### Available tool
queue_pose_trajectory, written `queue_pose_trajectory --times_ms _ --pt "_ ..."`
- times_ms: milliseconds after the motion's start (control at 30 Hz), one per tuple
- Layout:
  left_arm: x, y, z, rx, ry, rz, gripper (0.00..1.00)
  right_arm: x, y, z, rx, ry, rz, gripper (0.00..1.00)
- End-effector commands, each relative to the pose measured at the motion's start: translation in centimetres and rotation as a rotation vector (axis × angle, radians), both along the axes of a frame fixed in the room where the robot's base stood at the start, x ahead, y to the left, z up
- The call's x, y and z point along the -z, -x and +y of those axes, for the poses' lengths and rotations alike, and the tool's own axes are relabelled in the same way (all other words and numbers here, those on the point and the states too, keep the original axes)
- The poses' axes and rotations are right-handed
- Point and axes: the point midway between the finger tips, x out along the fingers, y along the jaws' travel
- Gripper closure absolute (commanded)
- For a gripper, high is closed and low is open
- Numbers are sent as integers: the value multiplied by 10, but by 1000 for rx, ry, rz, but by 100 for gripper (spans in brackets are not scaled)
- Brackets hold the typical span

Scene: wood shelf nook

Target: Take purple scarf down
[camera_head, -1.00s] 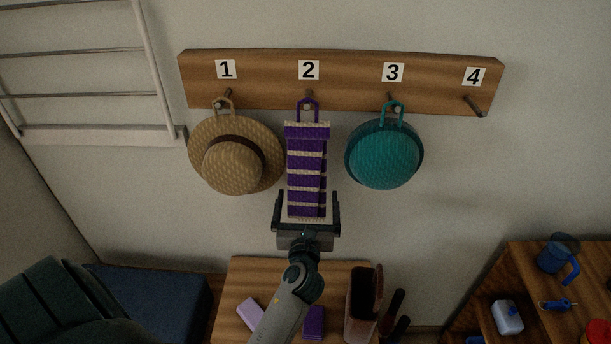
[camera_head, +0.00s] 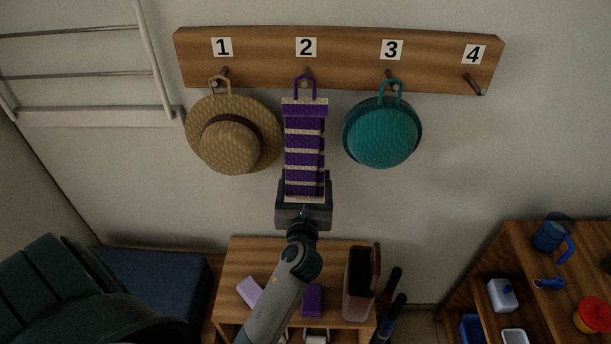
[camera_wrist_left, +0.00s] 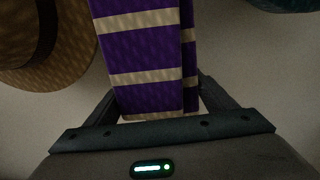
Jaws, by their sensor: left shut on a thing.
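The purple scarf (camera_head: 304,156), with cream stripes, hangs by a purple loop from the peg under label 2 on the wooden rack (camera_head: 140,0). My left gripper (camera_head: 304,182) is shut on the scarf's lower end from below, one finger on each side. In the left wrist view the scarf (camera_wrist_left: 143,55) comes down between the fingers of the gripper (camera_wrist_left: 170,100). The loop is still around the peg. My right gripper is not in view.
A straw hat (camera_head: 231,140) hangs at peg 1 and a teal hat (camera_head: 381,135) at peg 3, both close beside the scarf. Peg 4 (camera_head: 474,84) is empty. Below are a small wooden table (camera_head: 235,285) and a shelf (camera_head: 515,255) at right.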

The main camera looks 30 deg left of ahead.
Motion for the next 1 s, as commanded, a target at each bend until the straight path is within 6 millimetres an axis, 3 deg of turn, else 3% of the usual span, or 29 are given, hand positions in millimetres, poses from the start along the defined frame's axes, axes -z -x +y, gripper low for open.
queue_pose_trajectory --times_ms 233,700,1000 --pt "-18 22 -13 2 0 -1 47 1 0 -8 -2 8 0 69" --pt "-62 94 -58 1 2 -1 47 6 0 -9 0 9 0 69" --pt "-75 115 -70 0 0 -1 47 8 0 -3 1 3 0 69"
